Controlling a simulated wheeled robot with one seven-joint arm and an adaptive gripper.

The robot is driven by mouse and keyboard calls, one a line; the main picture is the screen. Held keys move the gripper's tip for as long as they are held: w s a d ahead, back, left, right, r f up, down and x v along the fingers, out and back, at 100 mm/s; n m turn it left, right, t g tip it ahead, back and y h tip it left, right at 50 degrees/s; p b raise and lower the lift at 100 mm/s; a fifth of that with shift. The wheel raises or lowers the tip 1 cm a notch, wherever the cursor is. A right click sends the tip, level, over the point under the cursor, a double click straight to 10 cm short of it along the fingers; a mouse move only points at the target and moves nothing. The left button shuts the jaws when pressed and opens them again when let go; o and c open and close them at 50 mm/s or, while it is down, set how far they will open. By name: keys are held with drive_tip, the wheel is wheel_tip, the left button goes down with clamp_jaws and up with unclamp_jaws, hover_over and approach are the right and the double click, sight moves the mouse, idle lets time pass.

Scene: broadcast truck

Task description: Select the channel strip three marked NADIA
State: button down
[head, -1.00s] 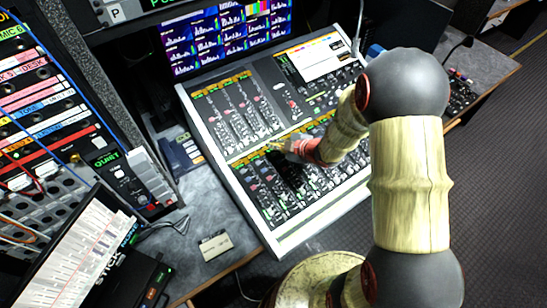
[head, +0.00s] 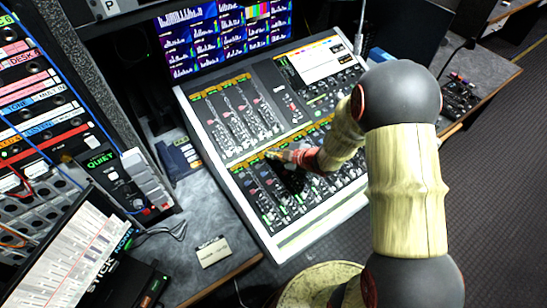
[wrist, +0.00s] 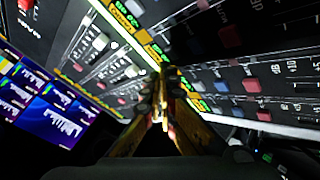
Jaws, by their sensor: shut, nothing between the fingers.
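The mixing console (head: 213,150) has an upper and a lower bank of channel strips. A yellow label strip with green displays runs along the top of the lower bank (head: 240,163) and crosses the wrist view (wrist: 124,20). Its names are too small or blurred to read, so I cannot tell which label says NADIA. My gripper (head: 270,155) is shut and empty, its tips over the left part of that label strip. In the wrist view the closed fingertips (wrist: 166,76) overlap the strip and hide part of it. I cannot tell whether they touch it.
Red and grey knobs (wrist: 251,85) lie beside the strip, with faders beyond. A monitor wall (head: 225,35) stands behind the console. A patch rack (head: 35,90) stands at the left. A small card (head: 213,251) lies on the desk in front of the rack.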

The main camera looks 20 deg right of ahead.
sight(274, 163)
idle(0.8)
drive_tip(key=shift+f+b, duration=0.3)
drive_tip(key=shift+f, duration=0.1)
drive_tip(key=shift+w+f+b, duration=0.1)
drive_tip(key=shift+f+b, duration=0.25)
drive_tip(key=shift+f, duration=0.05)
idle(0.6)
drive_tip(key=shift+r, duration=0.1)
drive_tip(key=shift+r+p, duration=0.7)
drive_tip(key=shift+r, duration=0.05)
drive_tip(key=r+p, duration=0.2)
drive_tip(key=r, duration=0.1)
drive_tip(key=s+r+p, duration=0.1)
drive_tip(key=r+p, duration=0.1)
drive_tip(key=shift+d, duration=0.1)
idle(0.4)
idle(0.7)
